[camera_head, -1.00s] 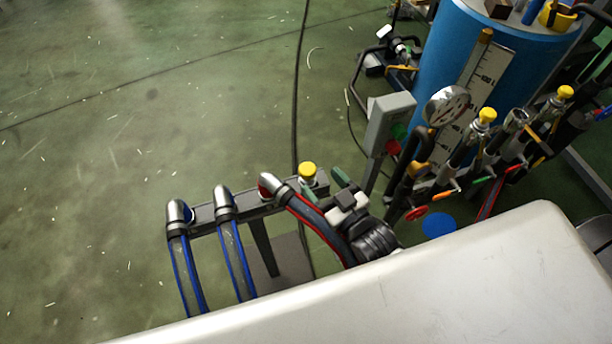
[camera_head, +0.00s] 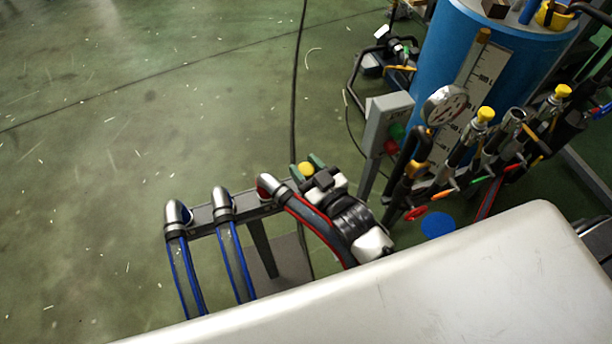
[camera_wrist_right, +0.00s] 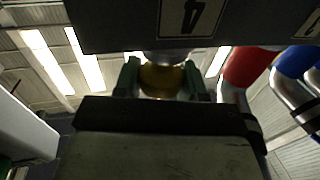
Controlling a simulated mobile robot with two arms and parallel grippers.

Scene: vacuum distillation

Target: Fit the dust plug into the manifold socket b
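The yellow dust plug (camera_head: 306,169) stands at the right end of the grey manifold bar (camera_head: 238,212), beside the red-banded hose elbow. My right gripper (camera_head: 307,167) has its green fingers on either side of the plug, closed in against it. In the right wrist view the plug (camera_wrist_right: 161,80) fills the space between the two green fingers, just below a metal fitting under a dark labelled block (camera_wrist_right: 190,20). Whether the plug sits in that fitting cannot be told. No label reading "b" can be made out. My left gripper does not show.
Hoses with blue stripes (camera_head: 236,262) and one with red stripes (camera_head: 318,222) hang from the manifold. A grey button box (camera_head: 388,118), a gauge (camera_head: 443,105) and valves with other yellow caps (camera_head: 486,114) stand to the right, before a blue tank (camera_head: 450,50). Floor at left is clear.

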